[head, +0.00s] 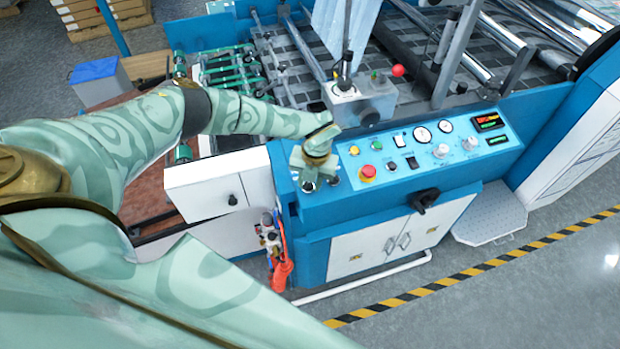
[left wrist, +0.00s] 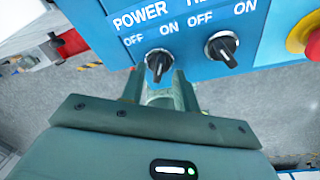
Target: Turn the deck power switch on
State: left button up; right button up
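The power switch is a black rotary knob (left wrist: 158,64) on the blue control panel, under the label POWER with OFF to its left and ON to its right. I cannot clearly tell which mark its pointer faces. My left gripper (left wrist: 157,80) is open, with one finger on each side of the knob at its lower edge; contact is not clear. In the head view my left gripper (head: 315,172) is over the left end of the panel (head: 385,215) and partly hides the knobs there. My right gripper is not in view.
A second similar black knob (left wrist: 222,50) sits close to the right of the power switch, with its own OFF and ON labels. A red emergency button (head: 367,172) on a yellow base is further right. Gauges, buttons and displays (head: 489,121) fill the rest of the panel.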

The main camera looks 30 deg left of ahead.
pick_arm(q)
jog(key=shift+a, duration=0.2)
jog(key=shift+w+r, duration=0.1)
jog(key=shift+r, duration=0.3)
notch_tip(320, 180, up, 15)
jog(key=d, duration=0.1)
jog(key=shift+w+d+r+p, duration=0.15)
jog(key=shift+w+d+p, duration=0.15)
jog(key=shift+d+p, duration=0.1)
